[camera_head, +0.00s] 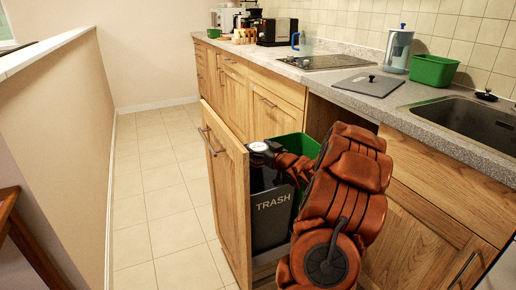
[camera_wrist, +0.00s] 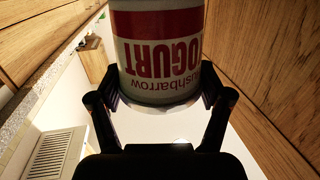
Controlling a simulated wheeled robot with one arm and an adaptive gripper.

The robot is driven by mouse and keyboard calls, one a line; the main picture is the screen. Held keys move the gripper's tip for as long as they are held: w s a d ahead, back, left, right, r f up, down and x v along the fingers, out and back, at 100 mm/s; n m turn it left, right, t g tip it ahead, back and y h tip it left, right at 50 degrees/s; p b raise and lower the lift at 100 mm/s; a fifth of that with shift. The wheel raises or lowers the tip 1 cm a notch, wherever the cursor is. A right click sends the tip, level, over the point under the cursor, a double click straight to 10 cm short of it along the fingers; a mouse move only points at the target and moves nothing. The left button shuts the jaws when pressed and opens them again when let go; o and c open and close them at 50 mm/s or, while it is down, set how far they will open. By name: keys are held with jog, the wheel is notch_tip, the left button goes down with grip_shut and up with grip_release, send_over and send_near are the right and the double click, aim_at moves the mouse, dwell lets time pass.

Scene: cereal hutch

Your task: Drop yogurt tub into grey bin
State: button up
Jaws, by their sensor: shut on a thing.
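In the wrist view, a white yogurt tub (camera_wrist: 160,50) with a red band and red lettering sits between the two dark fingers of my gripper (camera_wrist: 160,98). The fingers are shut on its sides, and the lettering appears upside down. In the head view, the grey bin (camera_head: 272,226), marked TRASH, stands in a pulled-out wooden drawer. My arm reaches over this drawer, with its dark end at the grey bin's opening.
A green bin (camera_head: 303,145) stands behind the grey one, partly hidden by my arm. The tall drawer front (camera_head: 228,190) rises beside the bins. The counter holds a green container (camera_head: 433,70), a pitcher (camera_head: 397,50) and a sink (camera_head: 470,122). Tiled floor (camera_head: 165,190) is clear at left.

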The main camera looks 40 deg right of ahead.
aim_at(258, 146)
jog(key=shift+f+b, duration=1.45)
jog(key=shift+f, duration=0.55)
jog(key=o, duration=1.2)
jog(key=shift+r, duration=0.1)
notch_tip(258, 146, up, 10)
jog(key=shift+f, duration=0.1)
